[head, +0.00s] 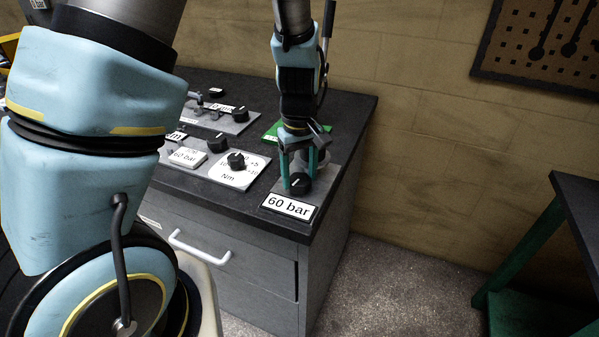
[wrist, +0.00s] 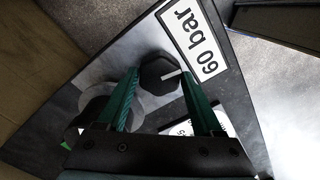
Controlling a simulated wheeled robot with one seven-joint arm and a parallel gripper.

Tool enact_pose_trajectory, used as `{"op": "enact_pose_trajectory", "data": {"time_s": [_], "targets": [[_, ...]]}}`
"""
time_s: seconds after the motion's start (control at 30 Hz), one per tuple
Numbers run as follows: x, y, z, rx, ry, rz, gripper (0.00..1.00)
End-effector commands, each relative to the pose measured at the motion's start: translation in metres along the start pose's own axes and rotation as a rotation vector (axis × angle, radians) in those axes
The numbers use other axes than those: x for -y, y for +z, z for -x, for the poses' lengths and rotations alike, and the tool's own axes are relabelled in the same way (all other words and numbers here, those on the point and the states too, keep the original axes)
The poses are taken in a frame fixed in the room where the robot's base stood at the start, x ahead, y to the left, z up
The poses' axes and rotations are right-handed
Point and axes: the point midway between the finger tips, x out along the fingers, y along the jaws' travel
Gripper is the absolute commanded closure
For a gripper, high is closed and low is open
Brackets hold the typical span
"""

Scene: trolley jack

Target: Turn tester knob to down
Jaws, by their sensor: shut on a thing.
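The tester knob (head: 299,185) is a dark, faceted knob on a grey plate at the bench's front right corner, behind a white "60 bar" label (head: 289,207). My gripper (head: 298,178) reaches down from above, with its teal fingers on either side of the knob. In the wrist view the knob (wrist: 158,72) sits between the two green fingertips (wrist: 160,78), and the gripper is shut on it. A white pointer line on the knob's top points toward the "60 bar" label (wrist: 195,42) in the wrist view. The fingers hide part of the knob's sides.
Left of the gripper, a white "Nm" panel (head: 228,176) carries another dark knob (head: 236,160). More knobs and plates stand farther back on the dark bench top (head: 345,112). A round grey part stands just behind the tester knob. A green-legged table (head: 520,262) stands at right.

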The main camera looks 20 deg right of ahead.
Motion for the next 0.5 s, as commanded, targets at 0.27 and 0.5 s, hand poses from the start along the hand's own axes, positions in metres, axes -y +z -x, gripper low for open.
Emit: {"op": "enact_pose_trajectory", "data": {"time_s": [0.27, 0.5], "targets": [[-0.0006, -0.001, 0.0006, -0.002, 0.002, 0.003, 0.88], [-0.0004, -0.0007, 0.0005, -0.002, 0.001, 0.002, 0.15]]}}
